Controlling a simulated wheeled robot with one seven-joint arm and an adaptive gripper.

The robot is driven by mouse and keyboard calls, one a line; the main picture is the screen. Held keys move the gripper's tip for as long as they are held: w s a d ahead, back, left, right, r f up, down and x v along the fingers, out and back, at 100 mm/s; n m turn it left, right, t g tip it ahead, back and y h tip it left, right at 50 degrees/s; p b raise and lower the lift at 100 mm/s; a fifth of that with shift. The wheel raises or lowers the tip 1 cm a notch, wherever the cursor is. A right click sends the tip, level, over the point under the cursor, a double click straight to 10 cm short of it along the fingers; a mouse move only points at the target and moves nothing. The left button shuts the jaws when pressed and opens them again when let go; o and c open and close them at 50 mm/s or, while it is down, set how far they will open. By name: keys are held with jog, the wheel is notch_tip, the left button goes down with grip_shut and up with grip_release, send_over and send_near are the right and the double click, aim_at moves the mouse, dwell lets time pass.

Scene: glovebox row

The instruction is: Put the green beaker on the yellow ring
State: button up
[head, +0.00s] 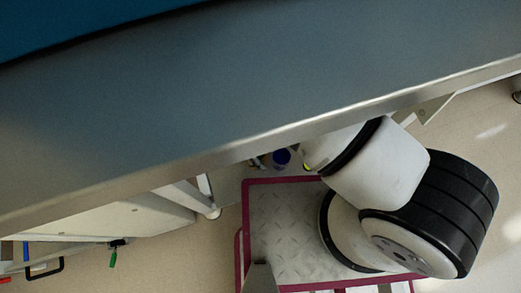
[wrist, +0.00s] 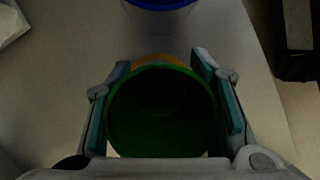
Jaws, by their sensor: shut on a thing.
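The green beaker (wrist: 160,112) fills the middle of the wrist view, seen from above into its dark open mouth. My gripper (wrist: 161,64) is shut on it, with one teal-padded finger on each side. A yellow-orange arc, the yellow ring (wrist: 158,59), shows just past the beaker's far rim; the rest of it is hidden behind the beaker. I cannot tell whether the beaker's base touches the ring. In the head view, my gripper and the green beaker are hidden; a small bit of yellow shows next to my arm.
A blue container (wrist: 160,4) stands beyond the beaker, and it also shows in the head view (head: 281,157). A dark block (wrist: 296,40) is at the right of the wrist view. A wide grey bench edge (head: 270,95) crosses the head view in front of my arm.

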jog(key=shift+f, duration=0.2)
jog(key=o, duration=0.9)
jog(key=shift+r, duration=0.15)
jog(key=shift+r, duration=0.2)
jog(key=p+v, duration=0.2)
jog(key=v, duration=0.1)
jog(key=shift+w+a, duration=0.1)
jog(key=shift+a, duration=0.35)
jog(key=w+a, duration=0.1)
jog(key=a, duration=0.2)
jog(key=w+a+p, duration=0.1)
jog(key=a, duration=0.3)
jog(key=w+a+p, duration=0.1)
jog(key=a, duration=0.2)
jog(key=shift+w+a+f, duration=0.1)
jog(key=shift+a+f, duration=0.05)
jog(key=shift+a, duration=0.15)
